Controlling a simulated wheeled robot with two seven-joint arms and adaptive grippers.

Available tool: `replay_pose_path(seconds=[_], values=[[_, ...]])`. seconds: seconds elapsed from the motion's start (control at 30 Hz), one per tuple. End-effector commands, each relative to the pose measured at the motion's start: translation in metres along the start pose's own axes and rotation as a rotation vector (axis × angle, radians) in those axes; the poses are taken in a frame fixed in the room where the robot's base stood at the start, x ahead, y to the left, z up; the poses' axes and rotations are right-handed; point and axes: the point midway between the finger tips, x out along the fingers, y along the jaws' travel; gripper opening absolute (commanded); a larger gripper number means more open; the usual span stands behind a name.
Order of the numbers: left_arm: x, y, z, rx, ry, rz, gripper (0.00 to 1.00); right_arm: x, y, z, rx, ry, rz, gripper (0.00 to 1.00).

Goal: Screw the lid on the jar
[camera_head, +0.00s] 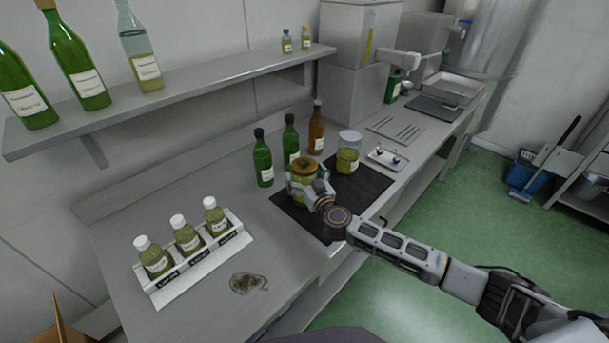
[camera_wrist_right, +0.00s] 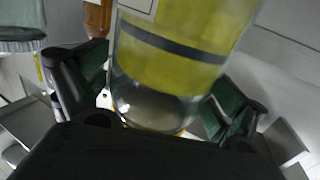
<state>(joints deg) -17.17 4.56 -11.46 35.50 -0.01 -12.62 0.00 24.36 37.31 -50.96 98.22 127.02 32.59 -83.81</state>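A glass jar (camera_head: 304,186) with yellow-green contents stands upright over the dark mat (camera_head: 359,197), with a gold-brown lid (camera_head: 304,166) at its top. My right gripper (camera_head: 308,191) is at this jar, with fingers on both sides. In the right wrist view the jar (camera_wrist_right: 178,62) fills the space between the green finger pads of the gripper (camera_wrist_right: 160,100). Whether both pads press on the glass is not clear. The lid's seating is too small to judge. My left gripper is not in view.
A second jar (camera_head: 347,158) with a pale lid stands close behind on the right. Green bottles (camera_head: 263,160) and a brown bottle (camera_head: 316,128) stand behind. A white rack (camera_head: 199,262) holds small bottles at left, near a shallow dish (camera_head: 247,283). A small tray (camera_head: 388,160) lies right.

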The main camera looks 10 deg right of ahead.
Motion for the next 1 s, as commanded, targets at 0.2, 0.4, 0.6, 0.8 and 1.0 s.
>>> replay_pose_path(seconds=[0.2,0.4,0.6,0.8,1.0], values=[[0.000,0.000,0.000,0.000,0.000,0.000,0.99,0.000,0.000,0.000,0.000,0.000,0.000,0.97],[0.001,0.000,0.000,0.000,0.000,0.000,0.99,0.000,0.000,-0.002,-0.001,0.001,0.000,0.97],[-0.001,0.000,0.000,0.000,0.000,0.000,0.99,-0.013,0.000,-0.002,-0.001,-0.001,0.000,0.97],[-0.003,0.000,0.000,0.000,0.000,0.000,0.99,-0.034,0.000,-0.002,-0.002,-0.001,0.000,0.97],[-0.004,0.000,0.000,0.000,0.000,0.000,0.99,-0.058,0.000,-0.002,-0.001,-0.001,-0.001,0.97]])
